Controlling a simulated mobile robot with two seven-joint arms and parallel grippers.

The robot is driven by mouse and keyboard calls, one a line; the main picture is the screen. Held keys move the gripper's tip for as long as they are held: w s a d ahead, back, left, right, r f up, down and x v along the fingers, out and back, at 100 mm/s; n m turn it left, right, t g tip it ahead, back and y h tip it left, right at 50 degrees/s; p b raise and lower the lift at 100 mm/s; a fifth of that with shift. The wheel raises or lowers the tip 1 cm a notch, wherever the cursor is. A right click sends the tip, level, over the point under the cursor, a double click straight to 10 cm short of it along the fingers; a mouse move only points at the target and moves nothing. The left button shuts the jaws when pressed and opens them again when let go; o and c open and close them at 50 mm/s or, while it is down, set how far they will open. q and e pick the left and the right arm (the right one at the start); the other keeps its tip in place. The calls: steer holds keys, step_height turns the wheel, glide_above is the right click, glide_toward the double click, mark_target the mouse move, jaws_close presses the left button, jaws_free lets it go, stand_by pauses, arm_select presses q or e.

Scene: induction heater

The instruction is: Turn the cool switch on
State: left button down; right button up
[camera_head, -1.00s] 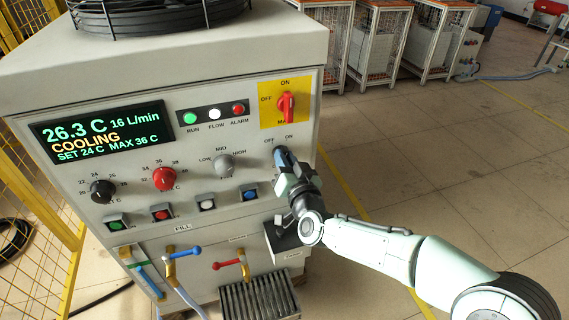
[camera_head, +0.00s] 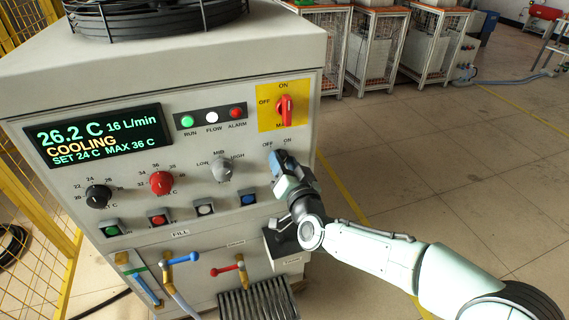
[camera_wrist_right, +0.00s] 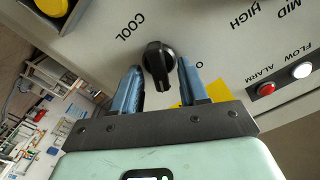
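The cool switch is a black rotary knob (camera_wrist_right: 157,62) with a COOL label beside it in the right wrist view. In the head view it is hidden behind my right gripper, below the OFF and ON labels (camera_head: 277,142). My right gripper (camera_head: 277,158) is at the panel's right side. In the wrist view its two blue fingers (camera_wrist_right: 161,68) are open, one on each side of the knob, with small gaps visible. Whether either finger touches the knob is hard to tell. My left gripper is not in view.
A red main switch (camera_head: 286,110) on a yellow plate is above my gripper. A grey LOW-MID-HIGH knob (camera_head: 222,169) and a blue button (camera_head: 249,199) are to its left. The display (camera_head: 98,135) reads COOLING, 26.2 C. Floor to the right is open.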

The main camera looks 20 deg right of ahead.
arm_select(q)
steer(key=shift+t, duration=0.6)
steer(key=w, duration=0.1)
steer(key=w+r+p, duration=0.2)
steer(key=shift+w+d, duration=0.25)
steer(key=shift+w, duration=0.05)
arm_select(e)
steer(key=s, duration=1.3)
steer(key=shift+s+d, duration=0.2)
steer(key=shift+d, duration=0.05)
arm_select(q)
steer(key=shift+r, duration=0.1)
